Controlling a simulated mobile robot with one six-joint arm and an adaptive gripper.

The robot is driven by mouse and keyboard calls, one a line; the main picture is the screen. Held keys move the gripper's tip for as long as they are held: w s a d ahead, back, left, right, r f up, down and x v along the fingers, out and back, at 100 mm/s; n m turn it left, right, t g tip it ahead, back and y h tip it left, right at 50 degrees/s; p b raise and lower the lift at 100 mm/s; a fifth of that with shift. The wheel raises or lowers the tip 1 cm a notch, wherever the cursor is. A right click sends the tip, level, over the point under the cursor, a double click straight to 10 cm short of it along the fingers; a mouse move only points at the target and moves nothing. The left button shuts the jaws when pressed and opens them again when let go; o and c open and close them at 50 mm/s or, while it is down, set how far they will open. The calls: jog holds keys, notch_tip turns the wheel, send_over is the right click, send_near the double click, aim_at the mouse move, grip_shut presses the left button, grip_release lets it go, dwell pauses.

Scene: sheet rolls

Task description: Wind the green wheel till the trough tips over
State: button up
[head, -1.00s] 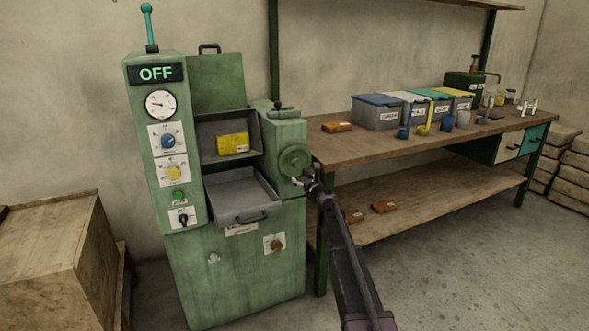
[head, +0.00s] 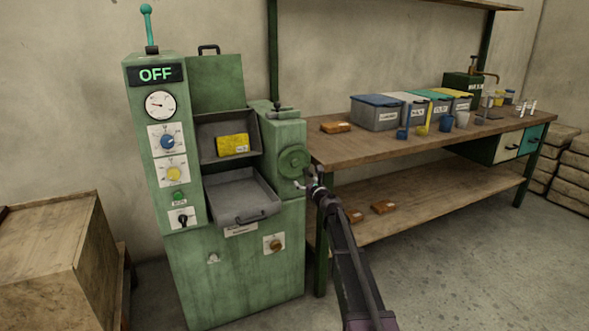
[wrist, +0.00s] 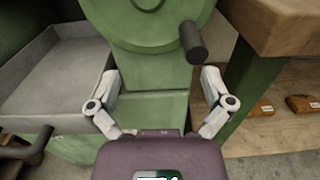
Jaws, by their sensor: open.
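The green wheel (head: 293,160) is on the right side of the green machine. In the wrist view the wheel (wrist: 150,18) fills the top, and its dark crank knob (wrist: 192,42) sticks out at the lower right. My gripper (wrist: 160,76) is open and empty, its two fingers spread below the wheel, with the knob above and nearer the right finger. In the head view my gripper (head: 305,186) is just below and right of the wheel. The grey trough (head: 235,192) with a front handle sits level in the machine, left of the wheel; part of it shows in the wrist view (wrist: 50,85).
A yellow block (head: 233,144) lies in the grey recess above the trough. A wooden workbench (head: 400,150) with several bins and cups stands close on the right. A wooden crate (head: 45,250) stands at the left. Floor is open in front of the bench.

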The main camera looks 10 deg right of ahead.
jog(key=r+v, duration=0.1)
jog(key=v, duration=0.5)
jog(key=shift+s+a, duration=0.2)
jog(key=shift+s, duration=0.3)
